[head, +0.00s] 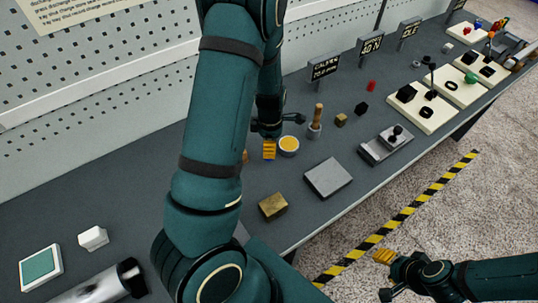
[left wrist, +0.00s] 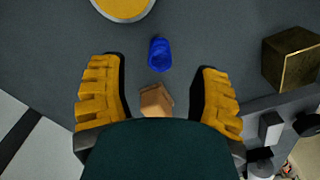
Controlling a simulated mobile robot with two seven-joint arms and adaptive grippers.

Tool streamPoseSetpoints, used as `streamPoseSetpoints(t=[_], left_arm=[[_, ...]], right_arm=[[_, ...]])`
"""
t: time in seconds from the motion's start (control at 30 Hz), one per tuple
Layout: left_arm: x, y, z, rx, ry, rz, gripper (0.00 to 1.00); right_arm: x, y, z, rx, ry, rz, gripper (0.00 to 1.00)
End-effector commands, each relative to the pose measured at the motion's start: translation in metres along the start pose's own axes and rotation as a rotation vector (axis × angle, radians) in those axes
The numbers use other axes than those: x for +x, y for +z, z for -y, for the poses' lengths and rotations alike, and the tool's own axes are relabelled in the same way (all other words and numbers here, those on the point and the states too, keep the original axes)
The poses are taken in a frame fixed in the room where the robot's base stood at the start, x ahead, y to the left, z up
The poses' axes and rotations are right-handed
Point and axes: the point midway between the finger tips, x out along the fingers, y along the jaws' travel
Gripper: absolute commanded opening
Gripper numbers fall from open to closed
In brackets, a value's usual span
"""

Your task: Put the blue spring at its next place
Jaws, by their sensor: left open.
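The blue spring (left wrist: 159,54) shows in the left wrist view as a small blue piece on the dark bench top. It lies between the two yellow fingers of my left gripper (left wrist: 159,67), near the tips and touching neither. My left gripper is open and empty; in the head view its yellow fingers (head: 268,149) are low over the bench.
A tan wooden piece (left wrist: 156,100) lies between the fingers, nearer the palm. A cup with yellow contents (head: 289,145), a brass block (head: 273,206), a grey slab (head: 328,177) and a wooden-handled tool (head: 316,122) stand nearby. Several white boards line the right.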

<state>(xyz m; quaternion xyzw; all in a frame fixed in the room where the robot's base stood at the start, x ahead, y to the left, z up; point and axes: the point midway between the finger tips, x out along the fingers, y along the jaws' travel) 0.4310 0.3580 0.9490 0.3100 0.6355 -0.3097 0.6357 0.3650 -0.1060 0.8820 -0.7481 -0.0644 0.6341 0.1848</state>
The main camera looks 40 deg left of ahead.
Motion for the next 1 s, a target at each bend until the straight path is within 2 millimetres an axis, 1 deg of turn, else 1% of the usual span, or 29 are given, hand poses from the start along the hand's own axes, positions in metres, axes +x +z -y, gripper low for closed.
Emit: streamPoseSetpoints(t=[0.2,0.3,0.43,0.63,0.67,0.7,0.77,0.8,0.83,1.0], left_arm=[[0.032,-0.005,0.001,-0.003,-0.003,-0.001,0.63],[0.043,-0.004,0.0,0.0,-0.001,-0.001,0.63],[0.049,-0.004,0.0,0.0,-0.001,0.0,0.63],[0.049,-0.004,0.0,0.001,0.0,0.0,0.63],[0.048,-0.004,0.0,0.0,0.0,0.0,0.58],[0.048,-0.004,0.0,0.0,0.0,0.0,0.44],[0.048,-0.004,0.0,0.0,0.0,0.0,0.23],[0.048,-0.004,0.0,0.0,0.0,0.0,0.09],[0.048,-0.004,0.0,0.0,0.0,0.0,0.01],[0.048,-0.004,0.0,0.0,0.0,0.0,0.0]], right_arm=[[0.005,0.001,-0.002,0.0,0.001,0.0,0.47],[0.007,0.001,-0.002,0.0,0.001,0.0,0.47],[0.007,0.001,-0.003,0.0,0.002,0.0,0.47],[0.007,0.001,-0.003,0.0,0.002,0.0,0.47],[0.007,0.001,-0.003,0.0,0.002,0.0,0.47],[0.007,0.001,-0.002,0.0,0.002,0.0,0.47],[0.007,0.001,-0.002,0.0,0.002,0.0,0.47],[0.007,0.001,-0.003,0.0,0.002,0.0,0.47],[0.007,0.001,-0.003,0.0,0.002,0.0,0.47],[0.007,0.001,-0.002,0.0,0.001,0.0,0.47]])
